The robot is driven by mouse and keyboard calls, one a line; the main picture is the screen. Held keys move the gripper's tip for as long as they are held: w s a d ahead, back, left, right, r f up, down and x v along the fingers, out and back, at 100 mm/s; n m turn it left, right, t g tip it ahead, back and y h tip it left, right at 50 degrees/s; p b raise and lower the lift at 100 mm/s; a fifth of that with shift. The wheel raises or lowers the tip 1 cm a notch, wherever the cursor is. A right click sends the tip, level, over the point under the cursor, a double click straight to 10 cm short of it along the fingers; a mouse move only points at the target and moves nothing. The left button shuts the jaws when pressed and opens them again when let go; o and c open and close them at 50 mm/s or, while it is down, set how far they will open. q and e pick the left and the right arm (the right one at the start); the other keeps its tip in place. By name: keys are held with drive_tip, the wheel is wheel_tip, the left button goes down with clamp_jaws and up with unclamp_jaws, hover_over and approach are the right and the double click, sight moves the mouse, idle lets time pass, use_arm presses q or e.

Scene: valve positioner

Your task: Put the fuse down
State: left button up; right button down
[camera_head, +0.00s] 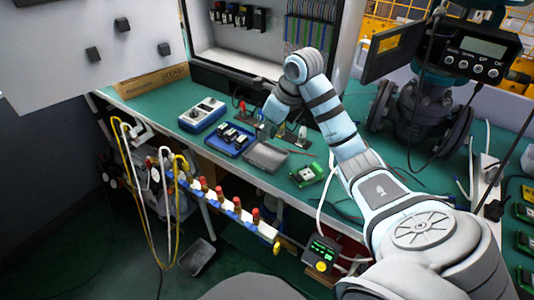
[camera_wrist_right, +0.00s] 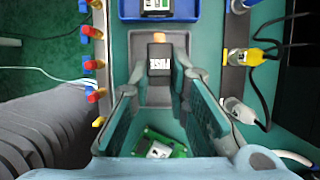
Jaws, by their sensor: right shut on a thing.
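My right gripper (camera_wrist_right: 160,72) is shut on the black fuse (camera_wrist_right: 159,56) with white lettering, which sits between its fingertips in the right wrist view. The grey tray (camera_wrist_right: 178,36) lies below the fuse in that view. In the head view, my right gripper (camera_head: 268,128) is at the back edge of the grey tray (camera_head: 266,158), just right of the blue tray (camera_head: 226,149) holding several black fuses. The held fuse is hard to make out there. Whether it touches the tray floor cannot be told. My left gripper is not in view.
A blue-grey meter box (camera_head: 202,114) stands left of the trays. A green circuit board (camera_head: 307,174) lies to the right, near the bench's front edge. Colored connectors (camera_wrist_right: 240,56) with cables stand beside the grey tray. A large valve (camera_head: 420,115) stands at the right.

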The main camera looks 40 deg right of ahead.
sight(265, 157)
drive_tip(key=f, duration=0.2)
drive_tip(key=s+f, duration=0.1)
drive_tip(key=f, duration=0.2)
drive_tip(key=shift+b, duration=0.4)
drive_tip(key=shift+w+d+f, duration=0.1)
drive_tip(key=shift+f, duration=0.3)
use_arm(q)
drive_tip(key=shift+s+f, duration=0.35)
use_arm(e)
drive_tip(key=shift+w, duration=0.1)
drive_tip(key=shift+f, duration=0.3)
drive_tip(key=c, duration=1.5)
unclamp_jaws()
drive_tip(key=shift+c, duration=0.2)
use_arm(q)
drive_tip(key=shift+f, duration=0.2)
